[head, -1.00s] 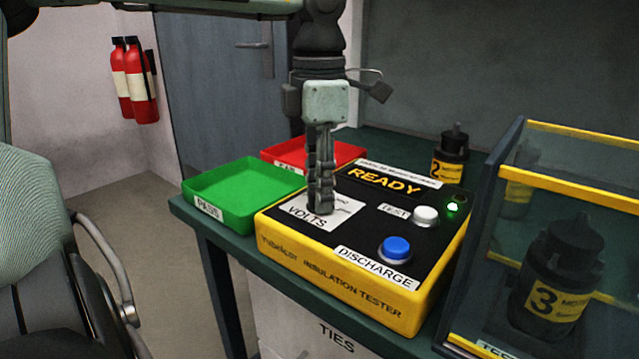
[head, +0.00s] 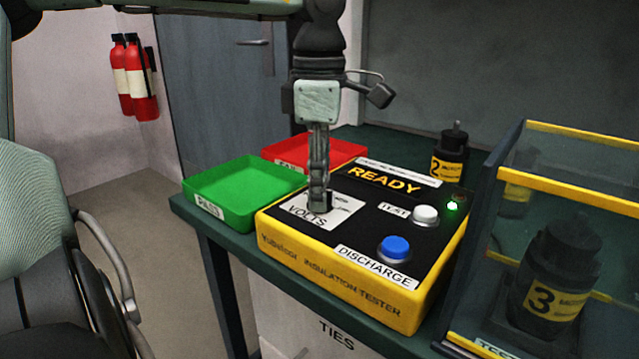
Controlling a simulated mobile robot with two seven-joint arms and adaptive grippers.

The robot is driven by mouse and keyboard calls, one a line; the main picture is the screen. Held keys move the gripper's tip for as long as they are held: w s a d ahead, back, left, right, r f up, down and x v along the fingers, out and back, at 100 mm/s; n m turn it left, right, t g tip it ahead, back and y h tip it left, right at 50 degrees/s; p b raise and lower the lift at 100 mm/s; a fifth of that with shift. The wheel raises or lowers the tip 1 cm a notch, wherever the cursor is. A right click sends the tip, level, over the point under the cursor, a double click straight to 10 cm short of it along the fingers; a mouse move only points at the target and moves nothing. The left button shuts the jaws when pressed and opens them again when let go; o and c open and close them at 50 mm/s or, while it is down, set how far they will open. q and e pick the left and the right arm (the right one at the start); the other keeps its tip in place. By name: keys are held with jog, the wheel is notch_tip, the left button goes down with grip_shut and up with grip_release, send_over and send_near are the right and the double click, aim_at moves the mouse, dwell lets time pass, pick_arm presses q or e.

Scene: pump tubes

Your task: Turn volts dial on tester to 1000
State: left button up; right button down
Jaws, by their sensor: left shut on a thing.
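The yellow and black insulation tester (head: 335,270) sits on the green bench, its display reading READY. Its VOLTS panel (head: 346,206) is a white plate at the tester's left. My left gripper (head: 319,204) points straight down over this panel and is shut on the volts dial, which the fingers almost fully hide. The dial's pointer and most of the scale marks cannot be read. A white TEST button (head: 425,215) and a blue DISCHARGE button (head: 394,248) are to the right. A small green light (head: 452,206) is lit. My right gripper is not in view.
A green PASS tray (head: 240,190) and a red FAIL tray (head: 345,150) stand left of and behind the tester. Pump 2 (head: 449,158) stands behind it. A clear yellow-framed case (head: 600,183) with pump 3 (head: 553,290) is close on the right.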

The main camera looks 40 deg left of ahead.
pick_arm(q)
jog(key=o, duration=1.2)
jog(key=shift+c, duration=0.2)
jog(key=shift+r, duration=0.1)
notch_tip(320, 180, up, 12)
